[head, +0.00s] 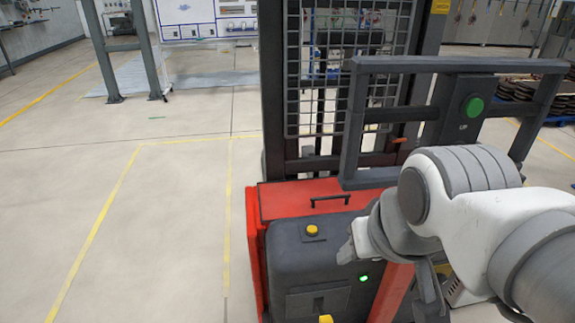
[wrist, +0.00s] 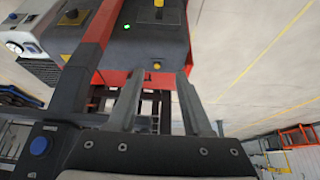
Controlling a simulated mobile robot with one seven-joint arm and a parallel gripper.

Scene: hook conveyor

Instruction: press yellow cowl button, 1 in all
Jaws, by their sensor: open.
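The yellow cowl button (head: 312,230) is a small round knob on the top of the dark grey cowl (head: 285,257). In the wrist view, the same button (wrist: 157,65) shows between and just beyond the two fingertips. My gripper (wrist: 158,77) is open and empty, its fingers pointing toward the cowl. In the head view, my arm comes in from the right and its hand is beside and partly over the right side of the cowl. The button is not covered, and I see no contact with it.
A green light (head: 363,278) is on the cowl front, above a second yellow part (head: 326,319). A green button (head: 473,106) sits on the dark frame behind my arm. A mesh mast (head: 350,70) rises behind the red hood (head: 290,198). The floor at left is clear.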

